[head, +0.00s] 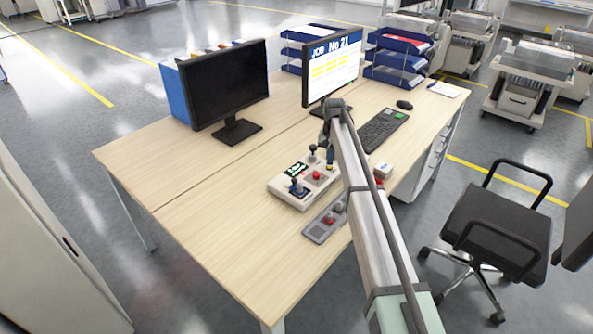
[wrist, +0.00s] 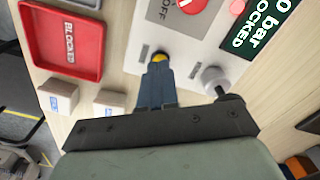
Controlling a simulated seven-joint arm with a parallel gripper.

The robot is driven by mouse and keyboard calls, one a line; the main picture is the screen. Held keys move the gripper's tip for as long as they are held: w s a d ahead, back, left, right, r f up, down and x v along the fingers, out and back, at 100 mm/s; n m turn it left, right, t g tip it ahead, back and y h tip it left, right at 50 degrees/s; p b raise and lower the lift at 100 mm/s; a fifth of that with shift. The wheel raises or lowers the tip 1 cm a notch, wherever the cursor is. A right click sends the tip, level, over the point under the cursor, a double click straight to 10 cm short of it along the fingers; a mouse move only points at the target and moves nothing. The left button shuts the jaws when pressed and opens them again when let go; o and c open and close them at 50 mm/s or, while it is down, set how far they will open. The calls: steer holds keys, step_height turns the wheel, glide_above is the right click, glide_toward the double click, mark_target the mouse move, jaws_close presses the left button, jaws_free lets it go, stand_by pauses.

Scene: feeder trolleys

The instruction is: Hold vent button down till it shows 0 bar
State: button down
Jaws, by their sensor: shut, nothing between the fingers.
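The control box (head: 285,189) sits on the desk; its pale top panel (wrist: 140,38) fills the upper middle of the wrist view. My gripper (wrist: 158,68) is shut and empty, its fingertips at a small yellow-topped button (wrist: 161,57) on the panel. They appear to touch it, but how far it is pressed I cannot tell. In the head view my gripper (head: 329,160) points down at the box. The display (wrist: 258,24) is cut by the frame edge; its visible part reads "0 bar" and "OCKED", and any character before these is out of view.
A red switch (wrist: 190,4) marked OFF and a grey knob with a black lever (wrist: 214,78) stand close to the fingers. A red tray (wrist: 62,40) marked BLOCKED and two small boxes (wrist: 58,96) lie left. Monitors (head: 229,84) stand behind; the desk's front left (head: 215,220) is clear.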

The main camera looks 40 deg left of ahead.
steer(key=shift+r, duration=2.2)
steer(key=shift+w, duration=0.1)
